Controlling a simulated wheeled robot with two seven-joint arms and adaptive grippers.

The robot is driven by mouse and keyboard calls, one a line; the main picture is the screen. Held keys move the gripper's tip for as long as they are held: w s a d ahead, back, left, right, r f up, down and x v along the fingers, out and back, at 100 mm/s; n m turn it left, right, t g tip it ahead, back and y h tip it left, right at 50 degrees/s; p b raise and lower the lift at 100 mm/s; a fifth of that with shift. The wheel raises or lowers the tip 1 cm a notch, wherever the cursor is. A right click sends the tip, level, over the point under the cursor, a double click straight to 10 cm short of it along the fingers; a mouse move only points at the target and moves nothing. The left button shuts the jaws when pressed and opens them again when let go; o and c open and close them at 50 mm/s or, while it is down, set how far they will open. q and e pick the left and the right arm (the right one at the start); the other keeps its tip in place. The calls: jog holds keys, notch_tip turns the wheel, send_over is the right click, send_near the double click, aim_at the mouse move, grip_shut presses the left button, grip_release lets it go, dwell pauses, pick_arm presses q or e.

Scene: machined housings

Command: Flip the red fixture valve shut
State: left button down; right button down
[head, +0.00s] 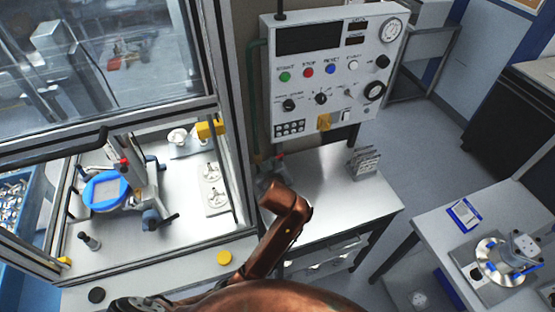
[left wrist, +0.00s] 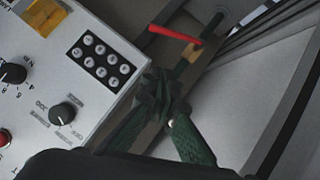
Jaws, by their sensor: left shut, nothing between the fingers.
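The red valve lever (left wrist: 175,34) shows in the left wrist view, beside the control box. It slants down to the right towards a brass-coloured valve body (left wrist: 192,54). My left gripper (left wrist: 165,100) is shut and empty below the lever in that view, with a visible gap between them in the picture. In the head view my left gripper (head: 271,167) is small and dark at the box's lower left corner, beyond my copper arm. My right gripper is not in view.
The control box (head: 325,65) with knobs and buttons stands close to my left gripper, above a metal table (head: 335,190). A framed enclosure with a blue-ringed fixture (head: 105,190) is at left. Another table (head: 435,225) is at right. Open floor lies between the tables.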

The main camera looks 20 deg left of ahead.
pick_arm(q)
jog(key=w+a+f+p, duration=0.1)
jog(key=w+f, duration=0.6)
jog(key=w, duration=0.1)
jog(key=shift+f, duration=0.2)
jog(key=shift+a, duration=0.1)
